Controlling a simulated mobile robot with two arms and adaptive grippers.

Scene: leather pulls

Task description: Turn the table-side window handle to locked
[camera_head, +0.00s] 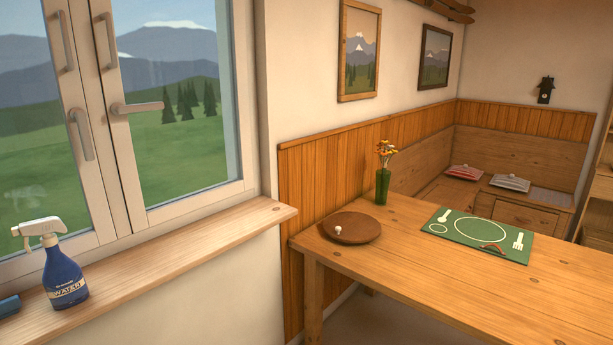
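The table-side window handle (138,107) is a grey lever on the right window sash. It points horizontally to the right, out over the glass. A second grey lever (82,135) on the left sash hangs downward. The wooden table (420,290) stands to the right of the window. Neither of my grippers shows in this view.
A blue spray bottle (64,270) with a white head stands on the wooden sill (190,237), below the handles. A blue object (8,306) lies at its left. The sill's right part is clear. A brown plate (352,228) and green mat (478,236) lie on the table.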

